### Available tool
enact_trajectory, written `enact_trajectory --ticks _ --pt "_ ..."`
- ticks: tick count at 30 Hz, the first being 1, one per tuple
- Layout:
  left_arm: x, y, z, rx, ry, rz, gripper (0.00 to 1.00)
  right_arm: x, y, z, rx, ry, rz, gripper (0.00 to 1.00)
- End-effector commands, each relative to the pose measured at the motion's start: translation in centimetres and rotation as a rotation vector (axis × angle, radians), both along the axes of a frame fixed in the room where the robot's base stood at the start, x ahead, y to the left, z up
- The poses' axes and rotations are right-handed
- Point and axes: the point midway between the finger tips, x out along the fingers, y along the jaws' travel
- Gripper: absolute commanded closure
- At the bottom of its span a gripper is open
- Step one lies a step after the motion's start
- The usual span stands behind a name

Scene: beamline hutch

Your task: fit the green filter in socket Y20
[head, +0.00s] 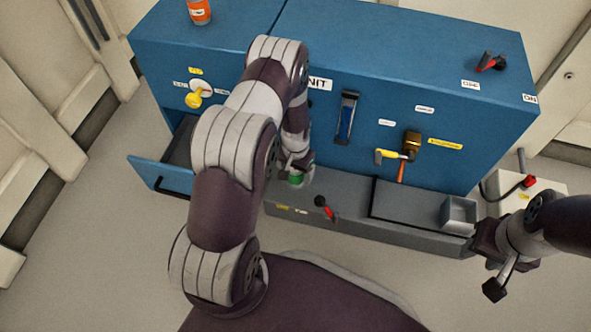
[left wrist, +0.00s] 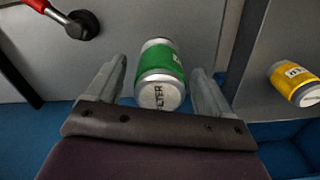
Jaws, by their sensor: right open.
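The green filter (left wrist: 160,68), a can with silver ends and lettering on its near end, is between the fingers of my left gripper (left wrist: 160,85) in the left wrist view. A gap shows on each side, so the fingers look open around it, not touching. In the head view the green filter (head: 296,180) shows just below my left gripper (head: 298,168), above the grey ledge at the cabinet's foot. My right gripper (head: 502,268) is open and empty at the lower right. I cannot make out which socket is Y20; the small labels are unreadable.
A yellow filter (left wrist: 295,83) lies at the right of the left wrist view. A red-handled lever (head: 325,208) and a grey bin (head: 459,214) are on the ledge.

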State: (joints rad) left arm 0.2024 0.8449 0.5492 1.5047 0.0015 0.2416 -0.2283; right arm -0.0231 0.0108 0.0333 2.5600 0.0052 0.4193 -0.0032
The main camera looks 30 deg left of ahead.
Motion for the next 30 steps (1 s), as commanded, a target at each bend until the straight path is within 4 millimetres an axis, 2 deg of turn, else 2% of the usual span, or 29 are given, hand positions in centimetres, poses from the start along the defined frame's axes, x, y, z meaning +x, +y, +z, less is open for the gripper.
enact_trajectory --ticks 5,8,15,21,24,30 --pt "0.0 0.0 0.0 0.000 0.000 0.000 0.19 0.0 0.0 0.1 0.000 0.000 0.000 0.57" --pt "0.0 0.0 1.3 0.000 -0.001 0.000 0.19 0.0 0.0 1.0 0.000 0.000 0.000 0.57" --pt "0.0 0.0 8.1 0.000 -0.001 0.000 0.19 0.0 0.0 5.8 0.000 0.000 0.000 0.57" --pt "0.0 0.0 11.8 0.000 0.001 0.000 0.19 0.0 0.0 8.1 0.000 0.000 0.000 0.57" --pt "0.0 0.0 12.6 0.000 0.000 0.000 0.19 0.0 0.0 8.4 0.000 0.000 0.000 0.57" --pt "0.0 0.0 12.7 0.000 0.000 0.000 0.19 0.0 0.0 8.3 0.000 0.000 0.000 0.57"
